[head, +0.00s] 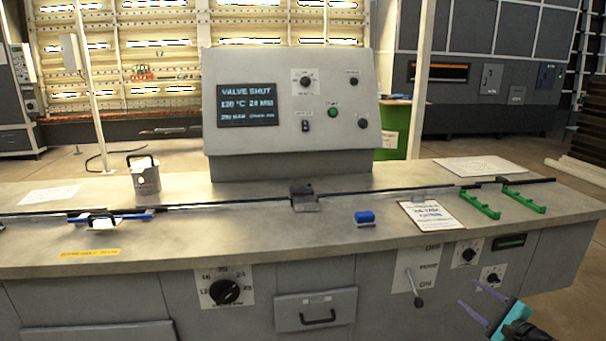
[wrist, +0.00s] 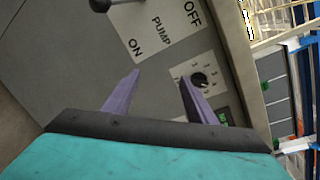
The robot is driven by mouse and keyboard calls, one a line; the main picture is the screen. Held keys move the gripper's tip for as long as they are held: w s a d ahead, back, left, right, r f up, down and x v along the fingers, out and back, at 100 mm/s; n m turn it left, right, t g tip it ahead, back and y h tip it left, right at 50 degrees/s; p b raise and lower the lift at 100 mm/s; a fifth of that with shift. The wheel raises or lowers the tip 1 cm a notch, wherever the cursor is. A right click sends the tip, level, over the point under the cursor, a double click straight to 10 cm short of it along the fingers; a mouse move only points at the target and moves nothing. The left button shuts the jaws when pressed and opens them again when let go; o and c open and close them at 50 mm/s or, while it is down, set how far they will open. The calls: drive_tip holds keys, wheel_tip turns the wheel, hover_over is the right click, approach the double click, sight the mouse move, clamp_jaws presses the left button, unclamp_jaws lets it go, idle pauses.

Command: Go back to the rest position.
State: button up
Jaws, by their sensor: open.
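My gripper (head: 482,301) is at the lower right of the head view, in front of the right end of the console's front panel. Its two purple fingers are spread apart with nothing between them; they also show in the wrist view (wrist: 160,88). The pump lever (head: 414,289) on its white OFF/ON plate is left of my gripper and points down toward ON. In the wrist view the pump plate (wrist: 157,30) lies beyond the fingers, and a black knob (wrist: 200,80) shows by the right finger. My gripper appears apart from the lever and the knobs.
The grey console (head: 330,233) spans the view. Its front carries a large dial (head: 224,291), a drawer (head: 316,309) and two small knobs at the right. The screen reads VALVE SHUT.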

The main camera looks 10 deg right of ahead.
drive_tip(key=w+a+f+n+g+y+p, duration=0.1)
drive_tip(key=w+a+f+n+g+y, duration=0.2)
drive_tip(key=a+f, duration=0.8)
drive_tip(key=w+a+f+n+g+y+p, duration=0.15)
drive_tip(key=a+f+n+g, duration=0.45)
drive_tip(key=a, duration=0.9)
drive_tip(key=s+a+f+n+g+y+p, duration=0.1)
drive_tip(key=s+a+f+n+g, duration=0.1)
drive_tip(key=s+a+f, duration=0.4)
drive_tip(key=s+a+f+n+g+y+p, duration=0.1)
drive_tip(key=a+f+n+g+p, duration=0.2)
drive_tip(key=a, duration=0.6)
drive_tip(key=s+a+f+n+g+h+p, duration=0.1)
drive_tip(key=s+a+f+n+g+h, duration=0.1)
drive_tip(key=s, duration=0.5)
drive_tip(key=s+a+f+n+g+h, duration=0.3)
drive_tip(key=s+a+n, duration=0.1)
drive_tip(key=s, duration=0.4)
drive_tip(key=s+a+f+n+g+h+p, duration=0.1)
drive_tip(key=s+a+f+n+g+h, duration=0.1)
drive_tip(key=s+n, duration=0.3)
drive_tip(key=s+f+g, duration=0.1)
drive_tip(key=s, duration=0.1)
drive_tip(key=shift+s+a+f+p, duration=0.3)
drive_tip(key=shift+s+a+f, duration=0.05)
drive_tip(key=shift+s+a, duration=0.05)
drive_tip(key=c, duration=0.5)
drive_tip(key=shift+c, duration=0.2)
